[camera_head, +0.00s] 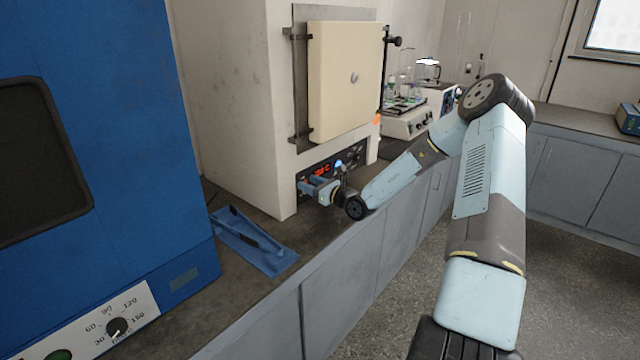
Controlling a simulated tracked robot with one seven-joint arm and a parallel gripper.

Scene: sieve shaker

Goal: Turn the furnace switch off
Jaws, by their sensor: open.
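The cream furnace (229,95) stands on the bench with its door (345,85) shut. Its dark control panel (350,156) is low on the front, with a lit red display (322,170). My gripper (306,187) is at the lower left part of this panel, close to its face. It is open. I cannot tell whether it touches the panel. The furnace switch cannot be made out; my gripper and wrist cover part of the panel.
A blue tray-like item (270,262) lies on the bench left of my gripper. A large blue machine (130,130) with a dial fills the left. A shaker with glassware (405,122) stands beyond the furnace. The floor (400,290) beside the cabinets is clear.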

